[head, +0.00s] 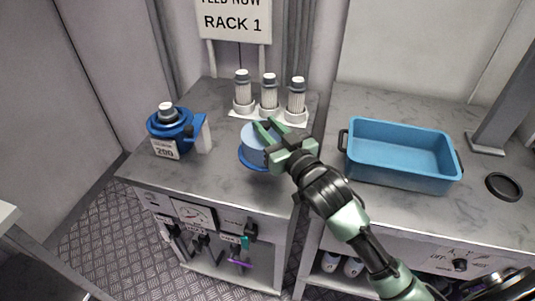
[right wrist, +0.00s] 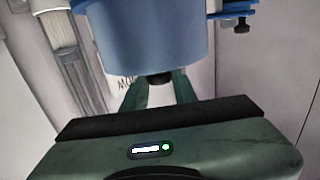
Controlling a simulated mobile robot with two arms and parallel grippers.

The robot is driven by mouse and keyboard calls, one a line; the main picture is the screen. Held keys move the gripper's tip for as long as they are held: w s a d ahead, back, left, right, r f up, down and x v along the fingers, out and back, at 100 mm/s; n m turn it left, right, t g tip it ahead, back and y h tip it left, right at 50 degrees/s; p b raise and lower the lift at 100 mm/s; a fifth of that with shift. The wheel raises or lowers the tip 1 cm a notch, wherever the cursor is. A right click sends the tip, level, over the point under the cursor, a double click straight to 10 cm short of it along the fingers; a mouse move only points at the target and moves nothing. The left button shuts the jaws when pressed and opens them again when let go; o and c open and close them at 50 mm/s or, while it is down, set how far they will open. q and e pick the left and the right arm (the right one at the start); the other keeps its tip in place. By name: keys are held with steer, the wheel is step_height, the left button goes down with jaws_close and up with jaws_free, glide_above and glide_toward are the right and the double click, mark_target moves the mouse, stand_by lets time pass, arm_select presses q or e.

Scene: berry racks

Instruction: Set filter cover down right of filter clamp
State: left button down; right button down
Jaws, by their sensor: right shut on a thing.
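The filter cover (head: 252,135) is a light blue, cup-shaped piece with a darker blue rim at its lower edge. My right gripper (head: 268,132) is shut on it from above, over the middle of the rack top. In the right wrist view the fingers (right wrist: 160,92) close on a small dark knob of the cover (right wrist: 150,35). I cannot tell whether the rim touches the surface. A blue round unit labelled 200 (head: 168,128), with a white cap, stands to its left; I take it for the filter clamp. They are apart. My left gripper is out of view.
Several white filter cartridges (head: 269,94) stand on a white base behind the cover. A blue tray (head: 400,172) sits on the counter to the right, with a dark round disc (head: 504,187) beyond it. The rack top's front left is clear.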

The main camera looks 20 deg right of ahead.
step_height(320, 180, down, 8)
steer(key=shift+r+b, duration=0.1)
steer(key=shift+b, duration=0.25)
steer(key=c, duration=1.1)
jaws_free()
steer(key=s, duration=0.4)
steer(key=s+d, duration=0.1)
steer(key=s, duration=0.3)
steer(key=s+d+b, duration=0.1)
steer(key=s, duration=0.3)
steer(key=shift+d, duration=0.15)
steer(key=shift+w, duration=0.1)
